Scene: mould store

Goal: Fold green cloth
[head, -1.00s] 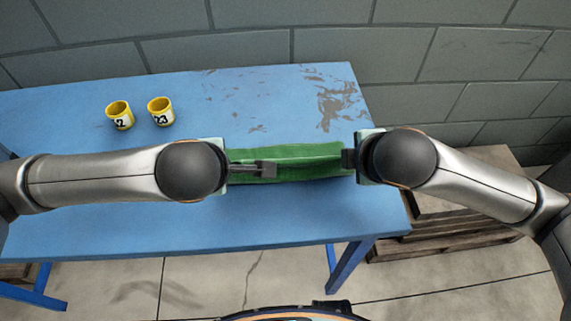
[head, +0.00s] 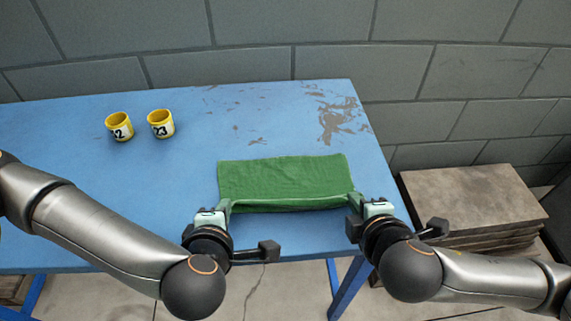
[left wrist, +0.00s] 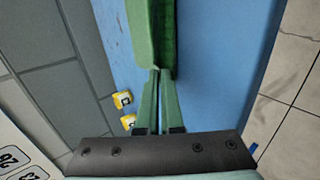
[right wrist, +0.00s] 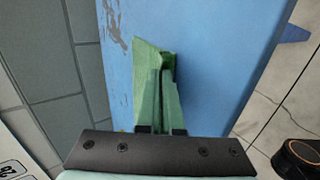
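The green cloth (head: 283,176) lies on the blue table as a wide strip, its back part flat. Its front edge is stretched between my two grippers and looks slightly raised. My left gripper (head: 228,204) is at the front left corner; in the left wrist view its fingers (left wrist: 160,75) are closed together on the cloth (left wrist: 152,35). My right gripper (head: 354,199) is at the front right corner; in the right wrist view its fingers (right wrist: 163,75) are closed on the cloth corner (right wrist: 149,65). The pinched cloth between the fingertips is mostly hidden.
Two yellow cups with numbers, a left one (head: 119,126) and a right one (head: 161,124), stand at the back left of the blue table (head: 80,180). The table around the cloth is clear. A wooden pallet stack (head: 470,205) stands right of the table. A block wall is behind.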

